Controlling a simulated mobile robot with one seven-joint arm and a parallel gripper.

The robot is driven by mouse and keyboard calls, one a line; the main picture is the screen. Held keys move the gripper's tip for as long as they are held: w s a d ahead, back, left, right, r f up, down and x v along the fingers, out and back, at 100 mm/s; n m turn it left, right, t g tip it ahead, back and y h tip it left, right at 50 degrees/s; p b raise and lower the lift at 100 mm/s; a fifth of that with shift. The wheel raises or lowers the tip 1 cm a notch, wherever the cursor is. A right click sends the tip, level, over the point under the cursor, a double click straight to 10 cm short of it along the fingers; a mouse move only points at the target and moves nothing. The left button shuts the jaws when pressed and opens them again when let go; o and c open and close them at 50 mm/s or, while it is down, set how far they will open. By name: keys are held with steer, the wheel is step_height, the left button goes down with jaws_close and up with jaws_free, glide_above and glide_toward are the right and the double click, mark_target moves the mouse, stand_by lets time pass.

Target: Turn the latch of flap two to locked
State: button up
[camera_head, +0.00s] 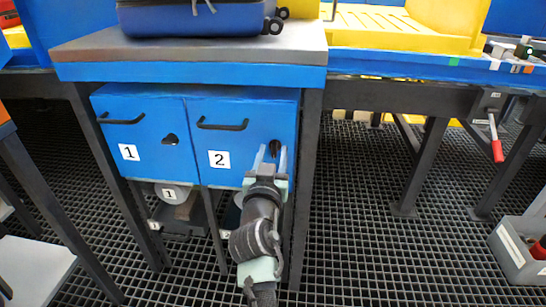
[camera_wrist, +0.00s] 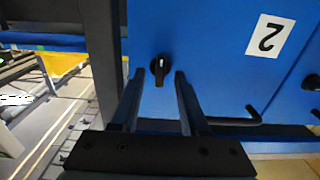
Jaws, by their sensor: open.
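Flap two is a blue door (camera_head: 240,140) under the table, with a "2" label and a black bar handle (camera_head: 222,125). Its latch is a small black knob (camera_head: 275,147) near the upper right corner in the head view, partly hidden by my gripper. In the wrist view the latch (camera_wrist: 160,67) lies ahead of the fingertips, with a pale mark on it. My gripper (camera_head: 271,155) is open in front of the flap. In the wrist view its two fingers (camera_wrist: 160,75) stand either side of the latch. I cannot tell whether they touch it.
Flap one (camera_head: 140,135) is beside it on the left, with its own handle and latch (camera_head: 171,139). A dark table leg (camera_head: 305,190) stands close on the right. A blue suitcase (camera_head: 195,18) lies on the tabletop. A red-handled lever (camera_head: 496,150) hangs further right.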

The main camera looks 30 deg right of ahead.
steer(key=shift+w+d, duration=0.1)
steer(key=shift+c, duration=0.2)
jaws_close()
steer(key=shift+n, duration=0.4)
steer(key=n+p, duration=0.1)
steer(key=n, duration=0.2)
steer(key=shift+n+p, duration=0.35)
steer(key=shift+n, duration=0.05)
steer(key=n+p, duration=0.1)
steer(key=n, duration=0.3)
steer(key=shift+w, duration=0.1)
steer(key=n+p, duration=0.2)
steer(key=n, duration=0.3)
steer(key=shift+f, duration=0.1)
steer(key=shift+a+f+n+p, duration=0.15)
steer(key=shift+n+p, duration=0.4)
steer(key=shift+n, duration=1.65)
